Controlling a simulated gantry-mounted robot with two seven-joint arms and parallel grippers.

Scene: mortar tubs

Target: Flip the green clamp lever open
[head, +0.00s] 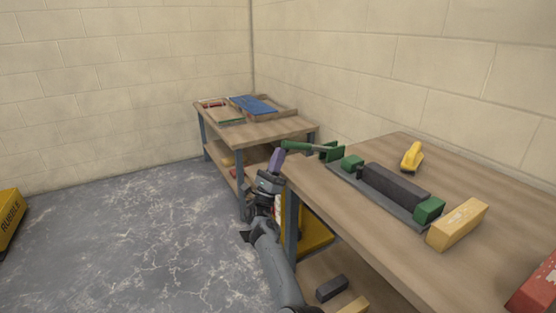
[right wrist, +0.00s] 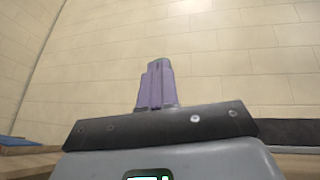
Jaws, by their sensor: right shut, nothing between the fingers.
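The green clamp lever (head: 299,147) sticks out level to the left from the green clamp (head: 333,151) at the far left corner of the near workbench. My right gripper (head: 277,153), with purple fingers, points up close by the lever's free end. I cannot tell whether it touches the lever. My left gripper is out of view.
The near workbench (head: 480,180) carries a dark block between green end pieces (head: 395,187), a yellow block (head: 457,224), a yellow-handled tool (head: 412,156) and a red block (head: 536,288). A second bench (head: 260,128) stands behind. The floor to the left is mostly clear.

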